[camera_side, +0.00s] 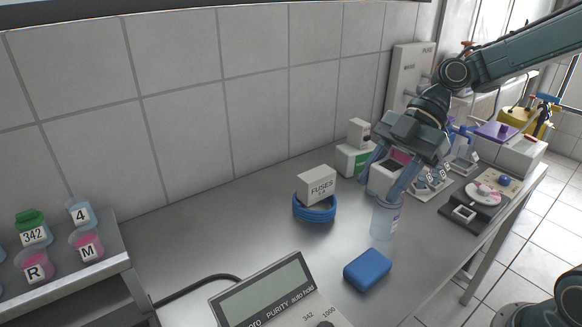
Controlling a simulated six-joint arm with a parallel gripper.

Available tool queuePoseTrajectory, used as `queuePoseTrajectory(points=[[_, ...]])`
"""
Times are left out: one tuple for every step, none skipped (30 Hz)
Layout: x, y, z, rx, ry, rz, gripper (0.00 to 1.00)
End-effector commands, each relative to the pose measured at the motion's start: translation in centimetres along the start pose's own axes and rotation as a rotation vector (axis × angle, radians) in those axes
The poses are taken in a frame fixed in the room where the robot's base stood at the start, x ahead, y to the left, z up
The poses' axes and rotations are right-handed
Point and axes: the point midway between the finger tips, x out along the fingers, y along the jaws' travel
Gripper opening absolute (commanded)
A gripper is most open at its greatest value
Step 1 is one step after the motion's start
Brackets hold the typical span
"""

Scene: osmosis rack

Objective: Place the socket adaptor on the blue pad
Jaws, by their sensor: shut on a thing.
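My gripper (388,180) is at the right of the bench, pointing down, with its bluish fingers on either side of a white block with a dark face (385,179). It is shut on this block, which I take to be the socket adaptor; the fingers partly hide it. The blue pad (367,270) is a rounded blue block lying on the bench, nearer the camera and below the gripper in the picture. Nothing rests on it.
A clear cup (383,220) stands just below the gripper, between it and the pad. A FUSES box (316,185) sits on a blue coil (314,209) to the left. A purity meter (265,295) is in front. Bare bench (220,230) lies left.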

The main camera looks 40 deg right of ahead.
Motion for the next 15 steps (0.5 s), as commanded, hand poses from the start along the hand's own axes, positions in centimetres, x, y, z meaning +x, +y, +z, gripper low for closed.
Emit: queuePoseTrajectory(points=[[0.5,0.0,0.4,0.004,0.001,-0.003,0.21],[0.7,-0.1,0.7,0.004,0.001,-0.003,0.21],[1.2,-0.1,1.1,0.005,0.0,-0.004,0.21],[1.5,-0.1,1.5,0.006,0.0,-0.005,0.21],[1.9,-0.1,1.9,0.005,0.001,-0.004,0.21],[2.4,-0.1,2.4,0.006,0.001,-0.005,0.21],[2.9,-0.1,2.8,0.007,0.002,-0.005,0.21],[3.2,-0.1,3.2,0.006,0.001,-0.005,0.21],[3.8,-0.1,3.8,0.006,0.0,-0.006,0.21],[4.2,-0.1,4.1,0.006,0.001,-0.005,0.21],[4.6,-0.1,4.5,0.006,0.001,-0.005,0.21],[5.1,-0.1,5.1,0.006,0.001,-0.005,0.21],[5.5,-0.1,5.5,0.005,0.0,-0.006,0.21],[5.9,-0.1,5.9,0.006,-0.001,-0.006,0.21],[6.4,-0.1,6.4,0.005,0.001,-0.005,0.21]])
